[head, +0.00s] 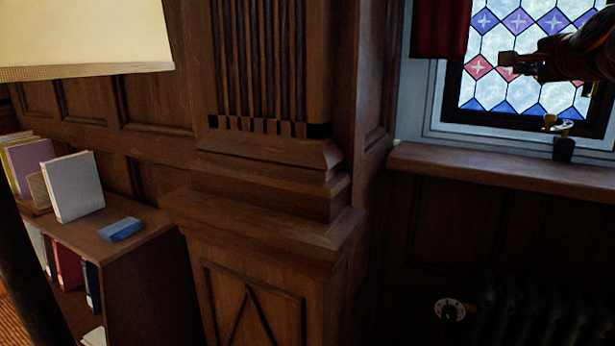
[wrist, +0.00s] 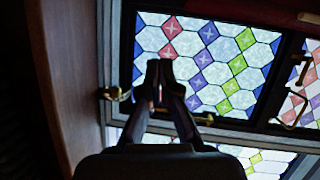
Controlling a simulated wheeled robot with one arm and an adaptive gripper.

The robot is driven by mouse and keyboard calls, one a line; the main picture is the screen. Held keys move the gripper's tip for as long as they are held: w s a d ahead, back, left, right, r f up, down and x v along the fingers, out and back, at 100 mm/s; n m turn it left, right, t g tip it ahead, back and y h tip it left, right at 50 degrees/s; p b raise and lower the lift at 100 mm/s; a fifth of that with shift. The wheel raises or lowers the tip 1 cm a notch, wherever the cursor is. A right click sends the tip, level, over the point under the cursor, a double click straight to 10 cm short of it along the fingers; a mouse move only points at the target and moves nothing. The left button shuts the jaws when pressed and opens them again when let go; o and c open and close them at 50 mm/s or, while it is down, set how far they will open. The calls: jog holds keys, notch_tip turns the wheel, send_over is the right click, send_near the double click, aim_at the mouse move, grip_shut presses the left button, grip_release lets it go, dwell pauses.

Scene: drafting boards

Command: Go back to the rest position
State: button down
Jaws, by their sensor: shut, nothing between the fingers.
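My gripper (head: 507,66) shows at the upper right of the head view, in front of the stained-glass window (head: 525,40). It points to the left there and is empty. In the wrist view my gripper (wrist: 159,68) has its two fingertips together, with nothing held between them. The leaded window (wrist: 205,65) with red, blue and green diamonds lies behind the fingers. A brass window fitting (wrist: 117,93) is just left of the fingers in that view. I cannot tell how far the fingers are from the glass.
A wooden sill (head: 500,172) runs below the window, with a small dark and brass object (head: 563,148) by it. A carved wooden pillar (head: 265,190) stands in the middle. A bookshelf (head: 150,225) and a lampshade (head: 85,35) are at left. A radiator (head: 540,310) is at lower right.

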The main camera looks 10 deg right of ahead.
jog(key=s+a+f+n+g+y+p, duration=0.2)
jog(key=a+f+n+g+y, duration=0.3)
jog(key=a+f, duration=0.85)
jog(key=s+a+f+n+g+y+p, duration=0.1)
jog(key=s+a+f+n+g+p, duration=0.15)
jog(key=a+f+n, duration=0.75)
jog(key=s+a+f+n+g, duration=0.1)
jog(key=s+a+f+g, duration=0.2)
jog(key=s+f, duration=0.3)
jog(key=s+a+f+n+g+p, duration=0.1)
jog(key=s+a+f+n+g, duration=0.1)
jog(key=s+f, duration=0.5)
jog(key=s+a+f+n+g+h+p, duration=0.1)
jog(key=s+a+f+g, duration=0.3)
jog(key=s, duration=1.2)
notch_tip(320, 180, down, 3)
jog(key=shift+a+f+n+g, duration=0.15)
jog(key=shift+a+n+g, duration=0.15)
jog(key=shift+n+g, duration=0.2)
jog(key=shift+d, duration=0.1)
